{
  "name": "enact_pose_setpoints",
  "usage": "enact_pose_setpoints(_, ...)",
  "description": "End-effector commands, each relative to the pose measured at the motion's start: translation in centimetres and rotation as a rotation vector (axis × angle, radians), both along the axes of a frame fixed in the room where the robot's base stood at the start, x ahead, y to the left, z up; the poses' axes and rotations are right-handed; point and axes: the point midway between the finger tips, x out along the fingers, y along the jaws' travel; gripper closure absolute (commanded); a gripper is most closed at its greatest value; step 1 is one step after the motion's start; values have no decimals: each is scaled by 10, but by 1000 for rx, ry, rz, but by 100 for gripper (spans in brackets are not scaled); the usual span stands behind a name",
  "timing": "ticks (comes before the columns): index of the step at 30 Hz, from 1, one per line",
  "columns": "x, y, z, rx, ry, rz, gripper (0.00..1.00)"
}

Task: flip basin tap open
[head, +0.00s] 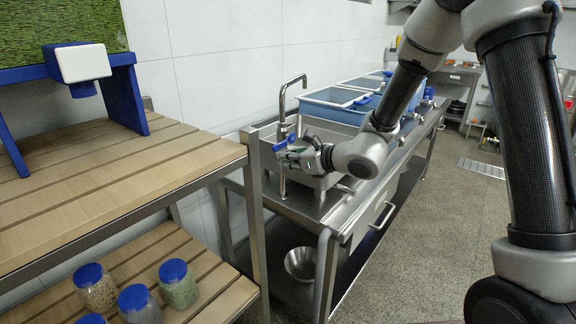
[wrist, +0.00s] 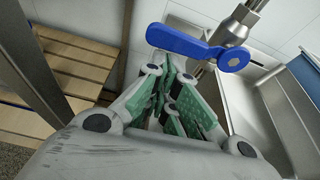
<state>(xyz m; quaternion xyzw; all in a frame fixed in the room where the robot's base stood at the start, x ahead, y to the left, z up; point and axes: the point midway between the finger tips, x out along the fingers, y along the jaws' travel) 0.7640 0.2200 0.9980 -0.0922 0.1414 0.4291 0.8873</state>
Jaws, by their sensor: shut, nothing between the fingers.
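The basin tap (head: 284,108) is a chrome swan-neck spout rising at the near end of the steel counter. Its blue lever handle (wrist: 195,46) lies across the wrist view, pointing left from a round blue hub on the metal stem (wrist: 238,24). In the head view the blue lever (head: 281,145) shows low on the tap, beside my gripper. My gripper (wrist: 172,75) is shut and empty, with its green-padded fingers together just below the lever in the wrist view. In the head view my gripper (head: 283,156) is at the tap. I cannot tell whether it touches the lever.
The steel basin (wrist: 262,100) is right of my gripper. Blue crates (head: 335,103) stand farther along the counter. A slatted wooden shelf (head: 110,175) is at the left, with blue-lidded jars (head: 178,284) below. A metal bowl (head: 300,264) sits under the counter.

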Motion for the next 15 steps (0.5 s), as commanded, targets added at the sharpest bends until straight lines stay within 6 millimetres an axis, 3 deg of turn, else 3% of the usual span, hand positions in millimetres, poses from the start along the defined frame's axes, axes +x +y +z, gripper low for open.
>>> enact_pose_setpoints(15,-1,1,3,22,28,0,100)
